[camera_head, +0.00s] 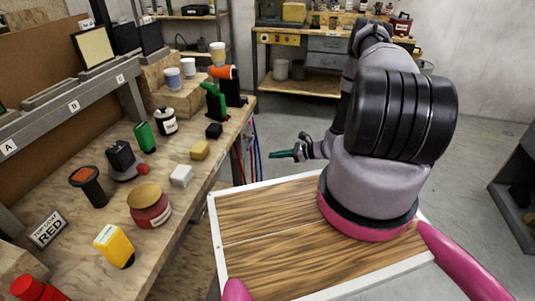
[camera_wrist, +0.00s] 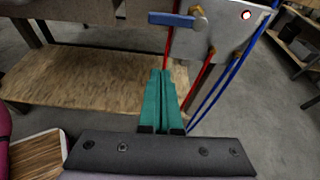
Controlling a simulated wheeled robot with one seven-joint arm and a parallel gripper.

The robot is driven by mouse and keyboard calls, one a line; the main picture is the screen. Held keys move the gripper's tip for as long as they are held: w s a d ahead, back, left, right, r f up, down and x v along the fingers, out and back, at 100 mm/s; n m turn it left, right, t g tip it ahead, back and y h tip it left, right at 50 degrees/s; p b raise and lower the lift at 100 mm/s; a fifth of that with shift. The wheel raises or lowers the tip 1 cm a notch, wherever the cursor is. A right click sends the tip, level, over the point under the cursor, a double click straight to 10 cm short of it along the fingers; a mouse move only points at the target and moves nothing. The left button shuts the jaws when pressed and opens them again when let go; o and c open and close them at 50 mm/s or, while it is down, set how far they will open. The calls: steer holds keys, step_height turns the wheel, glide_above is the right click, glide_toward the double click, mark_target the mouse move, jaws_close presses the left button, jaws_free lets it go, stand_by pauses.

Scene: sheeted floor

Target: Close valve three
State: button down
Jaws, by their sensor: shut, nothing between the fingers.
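A valve with a blue lever handle (camera_wrist: 172,19) and a brass-coloured stem (camera_wrist: 199,19) sits on a grey metal panel (camera_wrist: 228,22) at the top of the wrist view. The lever lies roughly level, pointing left. No valve number is readable. My gripper (camera_wrist: 163,73) has green fingers that are shut and empty. The fingertips show below the lever in the picture, apart from it. In the head view my gripper (camera_head: 272,155) is right of the workbench end, pointing left toward it. The valve panel is hidden there.
Red (camera_wrist: 199,84) and blue (camera_wrist: 222,84) lines run by the panel, close right of my fingers. A wooden lower shelf (camera_wrist: 85,80) lies behind. The workbench (camera_head: 75,215) holds jars, cups and tools. Open floor (camera_head: 285,125) lies beyond my gripper.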

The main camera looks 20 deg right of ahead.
steer(key=w+a, duration=0.4)
steer(key=a, duration=0.3)
steer(key=shift+w+a+r, duration=0.15)
steer(key=shift+a+r, duration=0.15)
steer(key=shift+r, duration=0.15)
steer(key=shift+r, duration=0.65)
steer(key=shift+w, duration=0.1)
